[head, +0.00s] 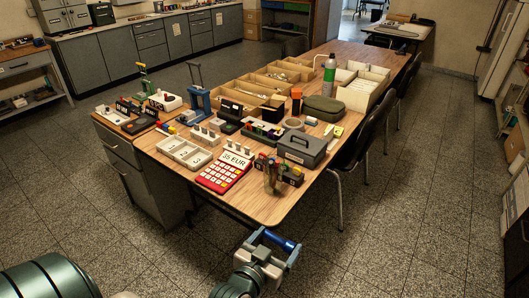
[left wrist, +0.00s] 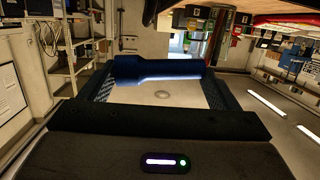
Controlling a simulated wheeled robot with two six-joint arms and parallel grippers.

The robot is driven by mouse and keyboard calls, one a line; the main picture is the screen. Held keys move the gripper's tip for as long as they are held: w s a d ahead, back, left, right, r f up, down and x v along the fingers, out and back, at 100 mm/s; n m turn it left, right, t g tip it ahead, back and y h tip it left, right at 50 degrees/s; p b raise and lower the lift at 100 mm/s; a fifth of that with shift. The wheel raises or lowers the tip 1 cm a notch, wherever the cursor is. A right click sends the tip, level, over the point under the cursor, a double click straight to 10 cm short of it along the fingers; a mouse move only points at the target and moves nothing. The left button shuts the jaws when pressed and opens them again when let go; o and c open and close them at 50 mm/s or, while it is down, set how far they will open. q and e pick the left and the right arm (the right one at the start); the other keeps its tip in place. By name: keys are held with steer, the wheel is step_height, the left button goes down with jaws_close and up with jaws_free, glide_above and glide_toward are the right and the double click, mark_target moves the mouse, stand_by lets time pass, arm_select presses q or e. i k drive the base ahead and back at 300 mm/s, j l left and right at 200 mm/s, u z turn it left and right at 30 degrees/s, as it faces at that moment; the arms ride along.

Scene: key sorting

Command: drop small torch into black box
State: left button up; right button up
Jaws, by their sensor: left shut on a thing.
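The small torch (head: 282,240) is dark blue. My left gripper (head: 272,246) is shut on it and holds it in the air in front of the table's near corner, over the floor. In the left wrist view the torch (left wrist: 160,69) lies crosswise between the two fingers (left wrist: 160,90), with its wider head at the left. On the table are a small black box-like thing (head: 231,109) and a dark box (head: 271,109) by the wooden trays. I cannot tell for sure which is the black box. My right gripper is not in view.
The wooden table (head: 275,204) is crowded. A grey cash box (head: 301,150), a red calculator-like board (head: 226,172) and a white tray (head: 185,154) stand near its front edge. A black chair (head: 372,135) is at its right side. The floor (head: 400,230) at the right is clear.

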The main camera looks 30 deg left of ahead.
mark_target(274, 118)
steer(key=i+l+u, duration=0.1)
steer(key=i, duration=0.35)
steer(key=i+l+u, duration=0.1)
steer(key=i+l, duration=0.2)
steer(key=i, duration=0.15)
steer(key=i+l+u, duration=0.1)
steer(key=i+l, duration=0.15)
steer(key=i, duration=0.2)
steer(key=i+l+u, duration=0.1)
steer(key=i+l, duration=0.2)
steer(key=i, duration=0.1)
